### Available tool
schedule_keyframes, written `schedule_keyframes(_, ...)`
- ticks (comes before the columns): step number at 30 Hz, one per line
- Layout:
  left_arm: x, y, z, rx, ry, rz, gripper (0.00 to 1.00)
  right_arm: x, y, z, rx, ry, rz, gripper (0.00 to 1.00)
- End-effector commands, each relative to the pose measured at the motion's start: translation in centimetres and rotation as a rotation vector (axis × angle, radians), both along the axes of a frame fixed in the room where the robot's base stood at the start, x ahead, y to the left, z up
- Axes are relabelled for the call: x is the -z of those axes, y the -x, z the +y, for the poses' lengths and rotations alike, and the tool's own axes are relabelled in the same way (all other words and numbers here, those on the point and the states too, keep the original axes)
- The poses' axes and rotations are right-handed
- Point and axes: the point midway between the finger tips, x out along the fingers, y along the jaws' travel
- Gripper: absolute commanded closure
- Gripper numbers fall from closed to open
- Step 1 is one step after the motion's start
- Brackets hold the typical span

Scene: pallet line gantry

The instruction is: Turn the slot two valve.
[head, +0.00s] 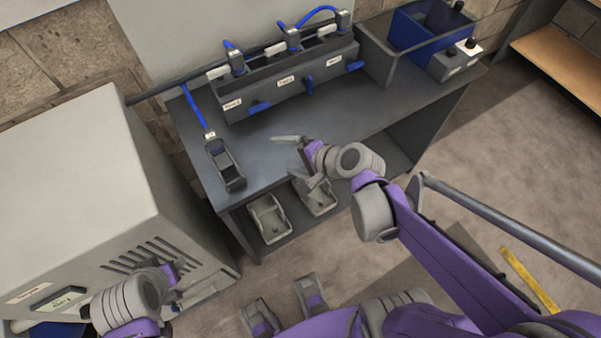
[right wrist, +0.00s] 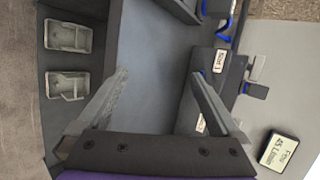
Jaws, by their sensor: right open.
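A long dark manifold box (head: 285,88) stands at the back of the grey bench, with several small white labels on its front, too small to read surely. The middle label (head: 286,82) has a blue valve handle (head: 309,85) beside it on the right, pointing downward. The handles to its left (head: 260,107) and right (head: 355,66) lie sideways. My right gripper (head: 293,160) is open and empty over the bench's front part, apart from the middle handle. Its spread fingers (right wrist: 158,76) show in the right wrist view. My left gripper (head: 178,278) is low at the left, its jaws unclear.
A dark holder (head: 225,165) with a blue cable lies on the bench's left end. Grey trays (head: 268,218) sit on the lower shelf. An open bin (head: 378,62) stands right of the manifold. A large grey cabinet (head: 75,175) is at the left.

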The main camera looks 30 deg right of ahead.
Motion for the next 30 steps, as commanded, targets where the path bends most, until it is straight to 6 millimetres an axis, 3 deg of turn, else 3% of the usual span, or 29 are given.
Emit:
schedule_keyframes(5, -1.7, -0.3, 0.0, 0.0, 0.0, -0.006, 0.5, -0.8, 3.0, 1.2, -0.219, 0.278, 0.012, 0.0)
schedule_keyframes(15, -3.7, -0.8, 0.0, 0.0, 0.0, -0.015, 0.5, -1.7, 7.0, 0.8, -0.548, 0.677, 0.026, 0.0)
schedule_keyframes(30, -4.0, -0.8, 0.0, 0.0, 0.0, -0.016, 0.5, -1.9, 7.8, 0.5, -0.619, 0.761, 0.032, 0.0)
